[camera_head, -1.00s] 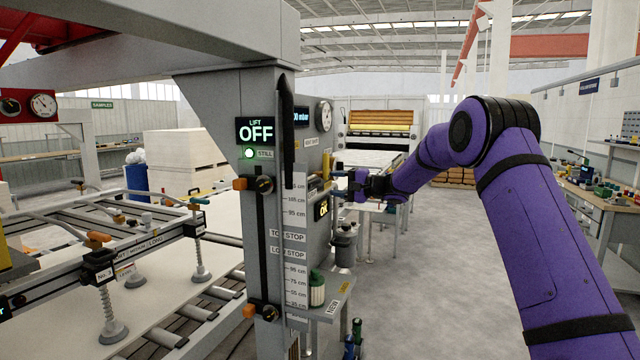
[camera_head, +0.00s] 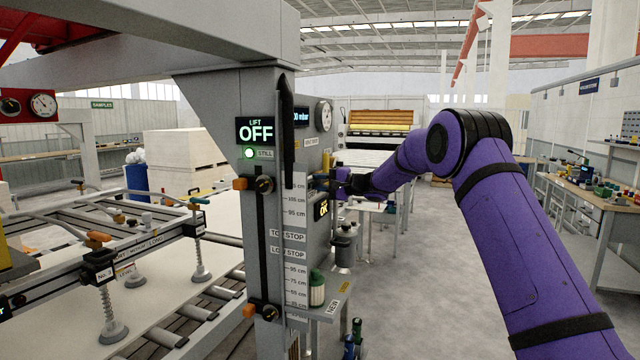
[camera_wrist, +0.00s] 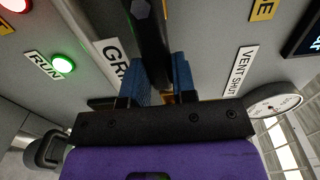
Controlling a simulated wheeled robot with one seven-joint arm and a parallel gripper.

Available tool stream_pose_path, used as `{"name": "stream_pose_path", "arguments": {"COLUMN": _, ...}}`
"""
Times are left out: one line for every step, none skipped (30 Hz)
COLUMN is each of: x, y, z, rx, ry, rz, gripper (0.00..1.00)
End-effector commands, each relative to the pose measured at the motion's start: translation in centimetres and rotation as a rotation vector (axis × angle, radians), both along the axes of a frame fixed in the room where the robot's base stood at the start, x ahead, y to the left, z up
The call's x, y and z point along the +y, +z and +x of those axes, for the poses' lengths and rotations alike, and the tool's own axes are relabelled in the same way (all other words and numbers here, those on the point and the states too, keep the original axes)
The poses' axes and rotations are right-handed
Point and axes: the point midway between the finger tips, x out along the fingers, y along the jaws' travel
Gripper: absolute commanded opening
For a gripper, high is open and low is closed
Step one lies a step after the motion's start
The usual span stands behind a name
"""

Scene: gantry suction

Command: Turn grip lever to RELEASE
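The grip lever shows in the wrist view as a dark bar (camera_wrist: 152,45) with a bolt head near its top. It runs down between the two blue fingertips of my gripper (camera_wrist: 160,82). A small yellow-orange part shows low between the fingers. The fingers stand on both sides of the bar; whether they press on it is unclear. In the head view my gripper (camera_head: 338,183) is at the right face of the grey column, hiding most of the lever. I cannot read RELEASE.
The grey column (camera_head: 262,100) carries an "OFF" display (camera_head: 255,131) and a gauge (camera_head: 324,113). The wrist view shows a lit green lamp (camera_wrist: 63,64) beside a RUN label and a VENT SHUT label (camera_wrist: 241,71). A small shelf (camera_head: 330,305) juts out below my gripper.

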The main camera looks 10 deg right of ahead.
Motion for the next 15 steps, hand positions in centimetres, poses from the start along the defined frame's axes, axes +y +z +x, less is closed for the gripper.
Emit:
{"name": "stream_pose_path", "arguments": {"x": -0.01, "y": -0.02, "z": -0.01, "rx": 0.0, "ry": 0.0, "rz": 0.0, "gripper": 0.0}}
{"name": "stream_pose_path", "arguments": {"x": -0.01, "y": -0.03, "z": -0.01, "rx": 0.0, "ry": 0.0, "rz": 0.0, "gripper": 0.0}}
{"name": "stream_pose_path", "arguments": {"x": -0.02, "y": -0.02, "z": -0.01, "rx": 0.0, "ry": 0.0, "rz": 0.0, "gripper": 0.0}}
{"name": "stream_pose_path", "arguments": {"x": -0.02, "y": -0.02, "z": -0.01, "rx": 0.0, "ry": 0.0, "rz": 0.0, "gripper": 0.0}}
{"name": "stream_pose_path", "arguments": {"x": -0.02, "y": -0.01, "z": -0.01, "rx": -0.002, "ry": 0.0, "rz": -0.001, "gripper": 0.0}}
{"name": "stream_pose_path", "arguments": {"x": -0.02, "y": 0.0, "z": -0.01, "rx": -0.004, "ry": 0.0, "rz": -0.003, "gripper": 0.0}}
{"name": "stream_pose_path", "arguments": {"x": -0.02, "y": 0.02, "z": -0.02, "rx": -0.006, "ry": 0.0, "rz": -0.005, "gripper": 0.0}}
{"name": "stream_pose_path", "arguments": {"x": -0.02, "y": 0.05, "z": -0.02, "rx": -0.011, "ry": 0.0, "rz": -0.008, "gripper": 0.0}}
{"name": "stream_pose_path", "arguments": {"x": -0.02, "y": 0.11, "z": -0.02, "rx": -0.018, "ry": 0.0, "rz": -0.013, "gripper": 0.0}}
{"name": "stream_pose_path", "arguments": {"x": -0.03, "y": 0.16, "z": -0.02, "rx": -0.024, "ry": 0.0, "rz": -0.018, "gripper": 0.0}}
{"name": "stream_pose_path", "arguments": {"x": -0.05, "y": 0.22, "z": -0.02, "rx": -0.031, "ry": 0.0, "rz": -0.024, "gripper": 0.0}}
{"name": "stream_pose_path", "arguments": {"x": -0.05, "y": 0.31, "z": -0.02, "rx": -0.044, "ry": 0.0, "rz": -0.033, "gripper": 0.0}}
{"name": "stream_pose_path", "arguments": {"x": -0.07, "y": 0.39, "z": -0.03, "rx": -0.054, "ry": 0.0, "rz": -0.041, "gripper": 0.0}}
{"name": "stream_pose_path", "arguments": {"x": -0.08, "y": 0.48, "z": -0.02, "rx": -0.067, "ry": -0.001, "rz": -0.05, "gripper": 0.0}}
{"name": "stream_pose_path", "arguments": {"x": -0.1, "y": 0.62, "z": -0.03, "rx": -0.085, "ry": -0.001, "rz": -0.063, "gripper": 0.0}}
